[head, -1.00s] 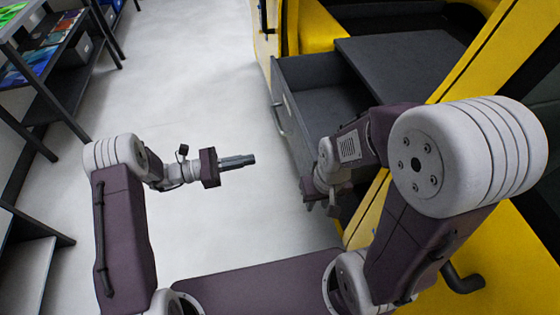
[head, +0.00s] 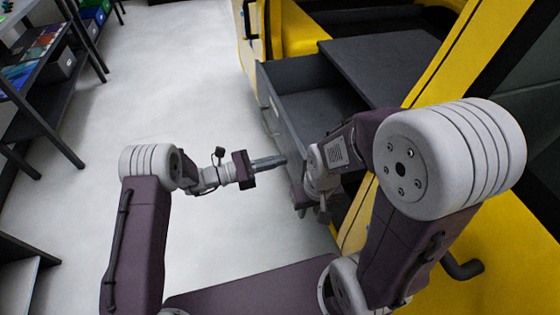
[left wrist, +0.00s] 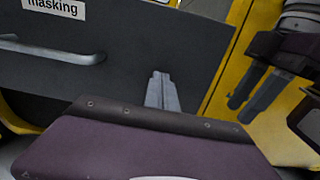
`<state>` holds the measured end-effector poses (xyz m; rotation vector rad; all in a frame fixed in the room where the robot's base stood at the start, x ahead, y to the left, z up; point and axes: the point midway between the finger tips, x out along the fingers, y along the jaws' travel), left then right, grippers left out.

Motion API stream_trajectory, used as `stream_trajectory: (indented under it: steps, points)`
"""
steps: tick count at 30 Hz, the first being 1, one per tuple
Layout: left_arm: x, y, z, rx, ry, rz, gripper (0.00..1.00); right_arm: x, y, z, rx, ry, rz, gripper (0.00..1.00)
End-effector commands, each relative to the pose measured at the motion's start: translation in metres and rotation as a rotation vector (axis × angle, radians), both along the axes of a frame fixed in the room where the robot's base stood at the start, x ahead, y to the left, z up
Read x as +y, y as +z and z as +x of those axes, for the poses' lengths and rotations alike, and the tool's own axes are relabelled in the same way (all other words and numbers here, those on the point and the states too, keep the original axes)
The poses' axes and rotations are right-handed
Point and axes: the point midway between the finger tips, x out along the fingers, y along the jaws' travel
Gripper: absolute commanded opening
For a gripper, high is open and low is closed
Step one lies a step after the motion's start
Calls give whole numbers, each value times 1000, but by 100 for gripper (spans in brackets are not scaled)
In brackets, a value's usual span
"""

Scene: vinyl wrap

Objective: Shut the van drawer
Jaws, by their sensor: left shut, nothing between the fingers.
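The dark grey van drawer (head: 315,78) stands pulled out of the yellow van in the head view. Its front panel (left wrist: 195,50) fills much of the left wrist view, with a metal bar handle (left wrist: 60,52) and a label reading "masking" (left wrist: 52,7). My left gripper (head: 284,160) is shut and empty, its fingertips pointing at the drawer front, right of the handle in the left wrist view. I cannot tell whether they touch it. My right gripper (head: 313,213) is beside the drawer's near end; in the left wrist view its two fingers (left wrist: 252,97) stand apart.
The yellow van body (head: 420,255) is at the right, with a dark grey surface (head: 385,65) above the drawer. Dark shelving (head: 45,105) stands along the left. The pale floor (head: 165,85) between is clear.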

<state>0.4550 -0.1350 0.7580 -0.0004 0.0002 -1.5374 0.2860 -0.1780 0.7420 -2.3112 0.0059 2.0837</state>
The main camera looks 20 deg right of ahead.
Motion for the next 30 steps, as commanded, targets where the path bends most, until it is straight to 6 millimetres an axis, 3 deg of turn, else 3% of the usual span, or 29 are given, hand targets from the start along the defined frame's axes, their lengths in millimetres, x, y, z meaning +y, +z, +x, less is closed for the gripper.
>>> stream_trajectory:
  steps: [19, 23, 30]
  points:
    - [-20, -1, 0, -2, -1, 0, 0, 0, -5, 0, 0, 0, 0, 29]
    - [-45, -2, 0, -3, -4, -1, 0, 0, -11, 0, 0, 0, 0, 29]
    - [-119, -6, 2, -6, -6, -3, 0, 0, -36, 0, 0, 0, 0, 29]
